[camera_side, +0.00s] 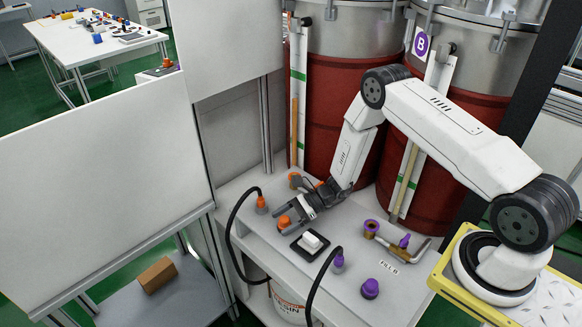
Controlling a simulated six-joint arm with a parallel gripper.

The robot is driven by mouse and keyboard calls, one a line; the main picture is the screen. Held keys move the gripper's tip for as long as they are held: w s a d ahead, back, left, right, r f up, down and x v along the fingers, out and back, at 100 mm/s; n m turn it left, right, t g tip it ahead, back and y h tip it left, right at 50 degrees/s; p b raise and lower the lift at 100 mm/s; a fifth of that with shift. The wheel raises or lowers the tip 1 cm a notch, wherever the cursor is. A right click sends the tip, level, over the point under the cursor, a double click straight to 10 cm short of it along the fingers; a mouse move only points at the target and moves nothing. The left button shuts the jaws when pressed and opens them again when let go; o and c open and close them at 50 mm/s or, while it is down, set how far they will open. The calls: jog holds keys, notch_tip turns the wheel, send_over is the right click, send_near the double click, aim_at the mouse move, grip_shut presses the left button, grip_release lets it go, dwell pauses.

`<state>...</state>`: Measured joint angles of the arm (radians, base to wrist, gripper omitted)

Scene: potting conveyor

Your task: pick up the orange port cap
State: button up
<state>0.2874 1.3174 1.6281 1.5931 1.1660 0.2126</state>
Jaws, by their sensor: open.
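The orange port cap (284,222) is a small rounded knob standing on the light grey bench top. My gripper (288,216) reaches down from the upper right with its jaws open. Its fingertips are right at the cap, which shows at the mouth of the jaws. Whether either finger touches the cap cannot be told from this side view. The dark fingers hide part of the cap's far side.
An orange hose end (261,204) stands left of the gripper, and a black square with a white switch (311,242) lies close at right. A purple cap (370,289), purple hose end (337,262) and bent pipe (418,252) are farther right. Red drums (340,95) rise behind.

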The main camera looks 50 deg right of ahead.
dwell(0.4)
grip_shut()
jog(key=shift+r, duration=0.2)
jog(key=shift+r, duration=0.85)
jog(key=s+r, duration=1.1)
jog(key=s, duration=0.3)
jog(key=shift+d, duration=0.4)
